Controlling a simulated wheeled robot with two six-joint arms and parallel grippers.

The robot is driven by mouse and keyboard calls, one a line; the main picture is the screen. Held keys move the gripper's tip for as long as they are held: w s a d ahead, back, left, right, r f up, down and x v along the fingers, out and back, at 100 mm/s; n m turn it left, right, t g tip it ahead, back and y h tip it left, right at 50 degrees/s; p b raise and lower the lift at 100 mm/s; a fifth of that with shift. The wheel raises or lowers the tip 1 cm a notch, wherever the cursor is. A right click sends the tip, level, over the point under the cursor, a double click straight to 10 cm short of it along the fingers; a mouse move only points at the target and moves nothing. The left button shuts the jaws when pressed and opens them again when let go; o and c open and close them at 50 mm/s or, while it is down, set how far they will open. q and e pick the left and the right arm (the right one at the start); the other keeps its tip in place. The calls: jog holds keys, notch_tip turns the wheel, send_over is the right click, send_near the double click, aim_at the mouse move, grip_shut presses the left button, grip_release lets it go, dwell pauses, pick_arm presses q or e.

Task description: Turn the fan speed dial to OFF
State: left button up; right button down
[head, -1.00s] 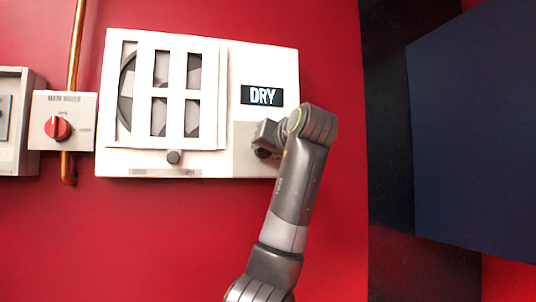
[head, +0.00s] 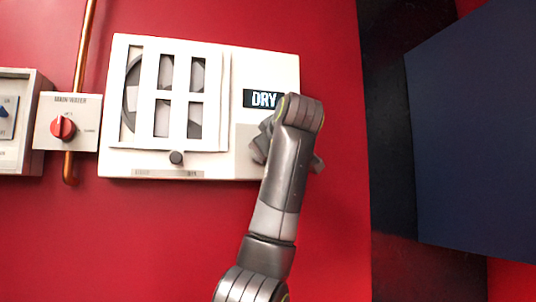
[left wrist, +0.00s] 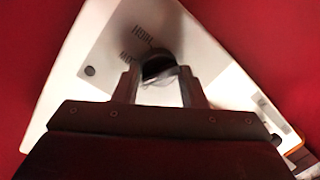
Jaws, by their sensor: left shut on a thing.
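The white fan unit (head: 240,60) is on the red wall, with a fan behind a slotted cover and a display (head: 262,98) reading DRY. My left gripper (head: 260,143) is at the unit's lower right, where my arm hides the dial in the head view. In the left wrist view the dark dial (left wrist: 158,66) sits between the two fingers of my left gripper (left wrist: 160,84), which is shut on it. The dial's pointer setting cannot be read. My right gripper is not in view.
A main water box with a red knob (head: 63,128) is mounted on a copper pipe (head: 85,45) to the left. Another grey box (head: 40,95) is at the far left. A dark blue panel (head: 475,140) stands at right.

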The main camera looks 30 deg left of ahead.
pick_arm(q)
jog(key=n+b, duration=0.1)
jog(key=n, duration=0.4)
jog(key=shift+s+a+t+b, duration=0.1)
jog(key=shift+t+b, duration=0.3)
jog(key=shift+h, duration=0.3)
jog(key=o, duration=1)
jog(key=shift+c, duration=0.2)
jog(key=b+v, duration=0.6)
jog(key=v, duration=1.1)
jog(key=shift+b, duration=0.35)
jog(key=shift+f, duration=0.15)
